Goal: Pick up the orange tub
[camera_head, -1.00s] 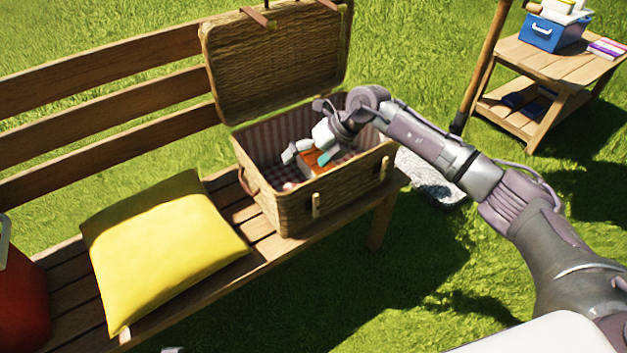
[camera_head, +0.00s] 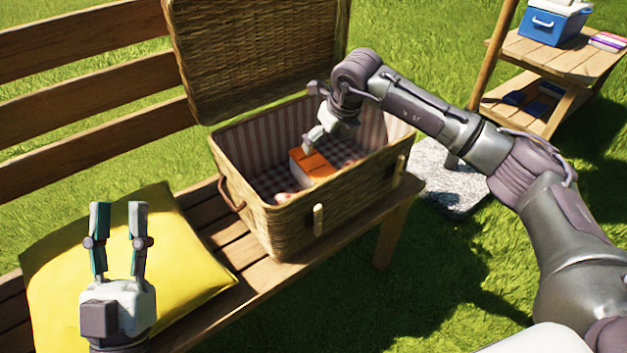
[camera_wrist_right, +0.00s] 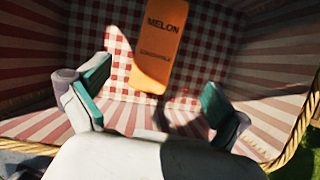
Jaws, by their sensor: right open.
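The orange tub (camera_head: 311,168) lies inside the open wicker basket (camera_head: 330,215), on its checked lining. In the right wrist view the tub (camera_wrist_right: 158,45) shows an orange face with the word "MELON". My right gripper (camera_head: 316,115) is over the basket, above the tub and apart from it. In the right wrist view its teal-padded fingers (camera_wrist_right: 156,82) are spread, with nothing between them, and the tub lies beyond the gap. My left gripper (camera_head: 119,215) is open and empty over the yellow cushion.
The basket stands on a wooden bench (camera_head: 220,238), its lid (camera_head: 255,60) raised behind. The yellow cushion (camera_head: 185,265) is to the left. A side table with a blue cooler (camera_head: 550,25) stands far right.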

